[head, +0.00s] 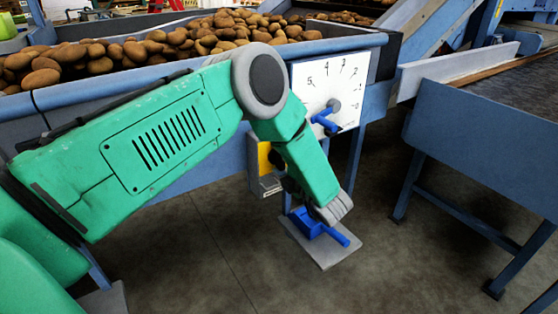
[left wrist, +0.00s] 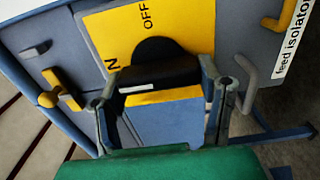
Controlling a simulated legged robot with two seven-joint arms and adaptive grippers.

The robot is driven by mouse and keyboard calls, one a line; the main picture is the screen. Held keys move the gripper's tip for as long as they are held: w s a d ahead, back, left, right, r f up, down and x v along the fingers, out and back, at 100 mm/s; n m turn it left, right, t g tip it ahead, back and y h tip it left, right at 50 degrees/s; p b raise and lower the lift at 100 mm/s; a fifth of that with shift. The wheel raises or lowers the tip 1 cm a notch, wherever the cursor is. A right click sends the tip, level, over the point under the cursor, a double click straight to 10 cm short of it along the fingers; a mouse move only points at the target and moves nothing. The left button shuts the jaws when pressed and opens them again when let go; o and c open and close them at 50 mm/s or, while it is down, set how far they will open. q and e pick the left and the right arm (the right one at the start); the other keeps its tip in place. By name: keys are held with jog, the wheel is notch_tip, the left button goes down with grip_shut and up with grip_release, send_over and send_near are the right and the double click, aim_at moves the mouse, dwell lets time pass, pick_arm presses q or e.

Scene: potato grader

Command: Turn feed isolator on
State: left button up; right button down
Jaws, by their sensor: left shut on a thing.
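The feed isolator's yellow plate (left wrist: 190,20) shows close up in the left wrist view, with OFF near the top and part of ON at the left. A black rotary knob (left wrist: 160,49) sits on it. My left gripper (left wrist: 158,74) is at the knob, its fingers on either side of the dark handle and shut on it. Where the knob points is hard to tell. In the head view the yellow plate (head: 264,158) shows only partly, beside my green left arm, which hides most of the gripper. My right gripper is not in view.
A white "feed isolator" label (left wrist: 291,38) and a grey handle (left wrist: 249,82) are at the right. A yellow-knobbed lever (left wrist: 62,92) is at the left. A white dial (head: 345,78) with a blue handle, a blue lever (head: 318,226) and a potato trough (head: 200,65) surround the arm.

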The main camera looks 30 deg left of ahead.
pick_arm(q)
jog(key=o, duration=1)
jog(key=shift+s+d+f, duration=0.15)
jog(key=shift+s+f, duration=0.05)
jog(key=shift+f, duration=0.2)
jog(key=shift+o, duration=0.8)
jog(key=shift+w+r, duration=0.1)
jog(key=shift+r, duration=0.05)
jog(key=v, duration=1.2)
